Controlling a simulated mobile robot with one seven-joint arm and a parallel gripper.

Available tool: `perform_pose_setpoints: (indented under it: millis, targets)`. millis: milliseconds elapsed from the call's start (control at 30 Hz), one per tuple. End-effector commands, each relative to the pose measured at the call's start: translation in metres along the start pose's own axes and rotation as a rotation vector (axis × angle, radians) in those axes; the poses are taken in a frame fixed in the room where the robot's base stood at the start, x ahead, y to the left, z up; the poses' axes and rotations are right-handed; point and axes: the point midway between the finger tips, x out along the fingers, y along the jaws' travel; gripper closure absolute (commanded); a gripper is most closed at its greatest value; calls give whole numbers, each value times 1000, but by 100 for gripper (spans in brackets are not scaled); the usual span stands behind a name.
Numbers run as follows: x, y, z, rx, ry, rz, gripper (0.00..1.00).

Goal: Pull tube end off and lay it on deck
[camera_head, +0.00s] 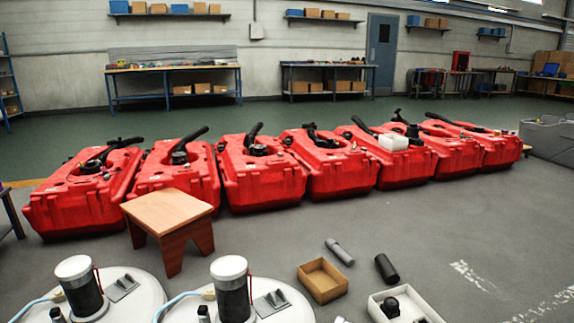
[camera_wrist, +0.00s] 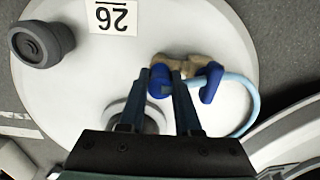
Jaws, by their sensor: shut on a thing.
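In the wrist view, my gripper (camera_wrist: 160,76) is over a round white deck (camera_wrist: 90,80), its two dark fingers on either side of a blue end piece (camera_wrist: 160,84), which I take as the tube end. The fingers are closed on it. A brass-coloured fitting (camera_wrist: 190,64) lies right beside it, touching or nearly so. Another blue piece (camera_wrist: 211,82) is just right of the fitting, where the pale blue tube (camera_wrist: 250,95) begins and curves down. The fingers partly hide the joint, so I cannot tell whether end and fitting are still joined. My gripper is not in the head view.
A dark ribbed cap (camera_wrist: 42,44) stands on the deck at left, near a label reading 26 (camera_wrist: 112,14). A round grey part (camera_wrist: 150,115) is behind the fingers. The head view shows white tank tops (camera_head: 130,300), a wooden stool (camera_head: 170,215), a small open box (camera_head: 322,280) and red tanks (camera_head: 340,165).

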Motion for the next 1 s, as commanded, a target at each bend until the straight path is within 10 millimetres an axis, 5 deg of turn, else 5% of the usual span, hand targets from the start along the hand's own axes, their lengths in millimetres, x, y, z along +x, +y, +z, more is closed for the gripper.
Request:
perform_pose_setpoints:
  millis: [1000]
  targets:
    - [-40, 0, 0, 0, 0, 0, 100]
